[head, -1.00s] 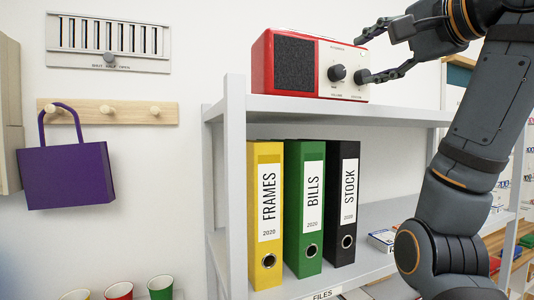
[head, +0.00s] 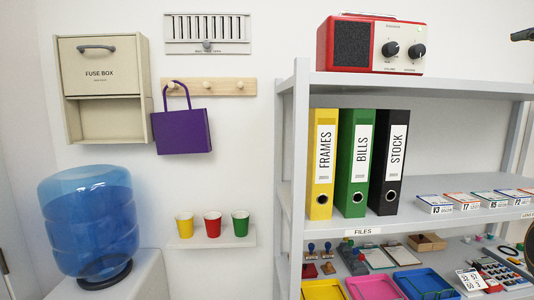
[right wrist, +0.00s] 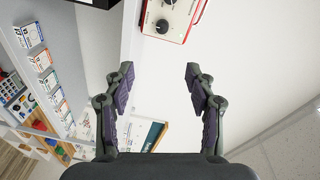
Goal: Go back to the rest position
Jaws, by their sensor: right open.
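My right gripper (right wrist: 160,76) is open and empty in the right wrist view, its two fingers wide apart with nothing between them. The red radio (head: 371,44) with a cream front and two black knobs stands on the top of the grey shelf (head: 430,85) in the head view. Part of the radio (right wrist: 172,16) also shows beyond the fingers at the top of the right wrist view, clear of them. In the head view only a small dark piece shows at the upper right edge, likely of my right arm. My left gripper is in neither view.
Yellow (head: 321,165), green (head: 356,163) and black (head: 390,163) binders stand on the middle shelf. Left are a fuse box (head: 98,85), a purple bag (head: 182,132) on a peg, a blue water bottle (head: 88,225) and three cups on a ledge (head: 212,238).

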